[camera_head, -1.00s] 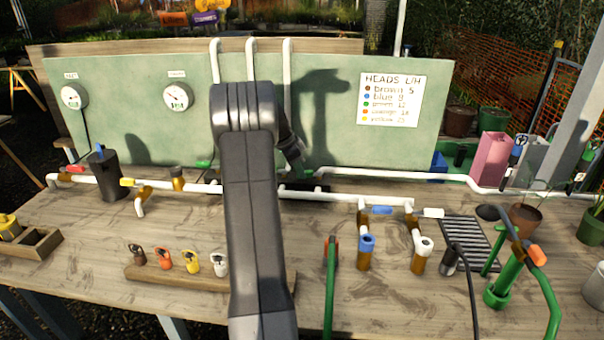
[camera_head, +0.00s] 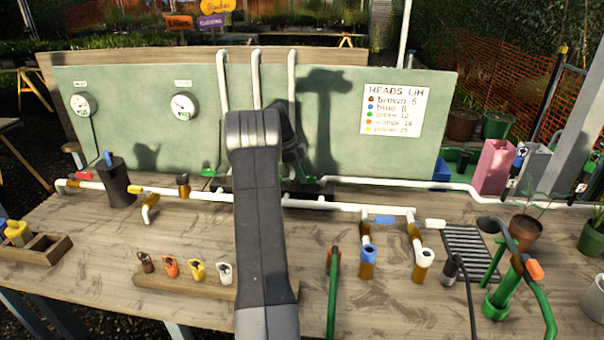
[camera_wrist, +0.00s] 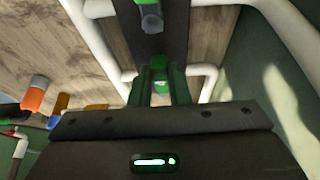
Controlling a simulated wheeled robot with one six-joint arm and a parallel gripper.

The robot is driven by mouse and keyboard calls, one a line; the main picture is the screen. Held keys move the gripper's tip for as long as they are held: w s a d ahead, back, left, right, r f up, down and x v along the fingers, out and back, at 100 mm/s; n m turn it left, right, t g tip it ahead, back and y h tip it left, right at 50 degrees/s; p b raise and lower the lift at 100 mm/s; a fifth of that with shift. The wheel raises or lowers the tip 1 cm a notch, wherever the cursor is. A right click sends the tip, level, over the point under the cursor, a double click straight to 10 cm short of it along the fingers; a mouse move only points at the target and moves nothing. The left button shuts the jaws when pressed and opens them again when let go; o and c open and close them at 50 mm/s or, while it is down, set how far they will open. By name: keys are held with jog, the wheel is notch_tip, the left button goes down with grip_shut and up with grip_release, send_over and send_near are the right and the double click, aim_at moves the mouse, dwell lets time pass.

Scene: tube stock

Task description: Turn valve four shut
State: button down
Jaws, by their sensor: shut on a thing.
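In the head view, a green valve handle (camera_head: 209,172) shows left of my arm at the foot of the green panel. Another green part (camera_head: 306,181) shows just right of my arm, by the white pipe. My arm hides most of the pipework between them and my gripper's fingertips. In the wrist view, my gripper (camera_wrist: 160,84) points down between white pipes, its jaws closed on a green handle (camera_wrist: 161,87). A second green handle (camera_wrist: 147,2) sits on a grey stem at the top edge. I can read no valve numbers, so I cannot tell which is valve four.
The green panel (camera_head: 340,150) stands close behind. A rack of coloured heads (camera_head: 185,284) lies in front, left of my arm.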

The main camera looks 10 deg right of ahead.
jog(key=c, duration=1.4)
grip_release()
jog(key=shift+o, duration=0.2)
jog(key=v, duration=1.3)
jog(key=shift+r, duration=0.35)
jog(key=shift+a, duration=0.1)
jog(key=x, duration=1.3)
jog(key=shift+f, duration=0.4)
